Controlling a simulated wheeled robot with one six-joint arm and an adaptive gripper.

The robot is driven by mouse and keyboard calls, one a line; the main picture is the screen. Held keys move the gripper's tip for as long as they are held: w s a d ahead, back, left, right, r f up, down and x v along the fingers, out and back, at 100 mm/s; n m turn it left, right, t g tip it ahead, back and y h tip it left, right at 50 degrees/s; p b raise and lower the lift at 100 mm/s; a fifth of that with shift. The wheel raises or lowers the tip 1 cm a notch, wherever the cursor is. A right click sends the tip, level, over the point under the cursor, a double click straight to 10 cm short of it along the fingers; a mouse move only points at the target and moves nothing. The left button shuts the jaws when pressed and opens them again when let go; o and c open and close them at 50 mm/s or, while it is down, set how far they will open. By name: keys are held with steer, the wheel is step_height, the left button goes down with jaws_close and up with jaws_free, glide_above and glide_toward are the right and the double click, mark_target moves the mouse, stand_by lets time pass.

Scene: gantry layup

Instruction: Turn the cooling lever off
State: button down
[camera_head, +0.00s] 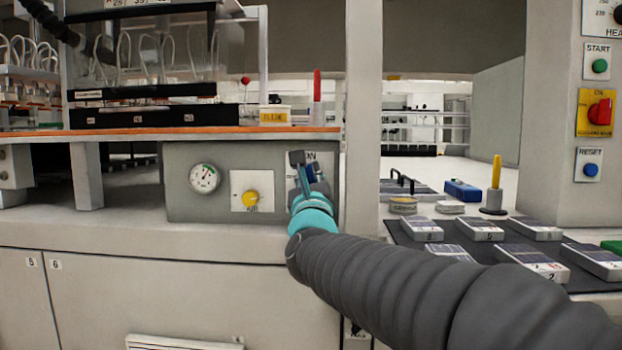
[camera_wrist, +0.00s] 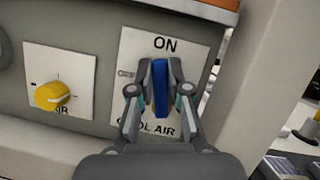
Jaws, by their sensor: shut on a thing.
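The cooling lever (camera_wrist: 160,88) is a blue handle on a white plate (camera_wrist: 190,45) marked "ON" at the top and "COOL AIR" at the bottom. In the wrist view it stands roughly upright, its top just below the "ON" mark. My gripper (camera_wrist: 160,92) is shut on the lever, one finger on each side. In the head view my gripper (camera_head: 303,180) is at the right end of the grey panel (camera_head: 272,168), and my arm hides much of the plate and lever.
A yellow knob (camera_wrist: 52,95) on its own white plate sits left of the lever; a gauge (camera_head: 205,178) is further left. An orange-edged shelf (camera_head: 180,131) overhangs the panel. A white post (camera_head: 361,120) stands close on the right. A dark mat (camera_head: 410,238) with several labelled blocks lies beyond.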

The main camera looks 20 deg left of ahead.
mark_target(291, 183)
steer(key=n+g+y+b, duration=0.1)
steer(key=n+b, duration=0.1)
steer(key=n, duration=0.2)
steer(key=a+f+n+g+y+b, duration=0.1)
steer(key=n, duration=0.3)
steer(key=a+n+g+y+b, duration=0.1)
steer(key=n+g+b, duration=0.1)
steer(key=n, duration=0.2)
steer(key=shift+s+f+b, duration=0.3)
steer(key=n+p, duration=0.1)
steer(key=n+g+p, duration=0.1)
steer(key=n, duration=0.1)
steer(key=n+g+p, duration=0.1)
steer(key=shift+a+f, duration=0.3)
steer(key=shift+f, duration=0.1)
steer(key=shift+f+n+p, duration=0.35)
steer(key=shift+n+p, duration=0.55)
steer(key=shift+f, duration=0.25)
steer(key=c, duration=1.1)
jaws_free()
steer(key=shift+s, duration=0.15)
